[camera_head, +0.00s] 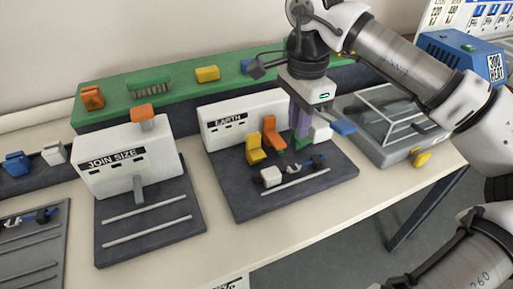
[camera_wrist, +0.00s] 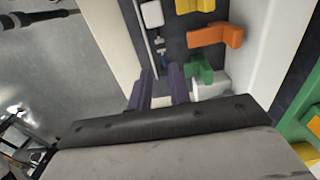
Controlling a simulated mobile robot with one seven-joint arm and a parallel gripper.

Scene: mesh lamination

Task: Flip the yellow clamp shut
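The yellow clamp (camera_head: 255,148) is an L-shaped piece on the dark base of the station marked EARTH, left of the orange clamp (camera_head: 271,134). Its upper part stands up. In the wrist view the yellow clamp (camera_wrist: 194,5) is cut off by the top edge, beyond the orange clamp (camera_wrist: 216,35) and a green clamp (camera_wrist: 199,70). My gripper (camera_head: 299,122) points down at the right part of this station, right of the yellow clamp and apart from it. In the wrist view its purple fingers (camera_wrist: 160,74) are apart with nothing held between them.
The white EARTH block (camera_head: 222,126) rises behind the clamps. A white block (camera_head: 270,177) and metal rail stand in front. The JOIN SIZE station (camera_head: 100,165) is left, a grey lidded box (camera_head: 375,135) right. A green shelf (camera_head: 180,88) runs behind.

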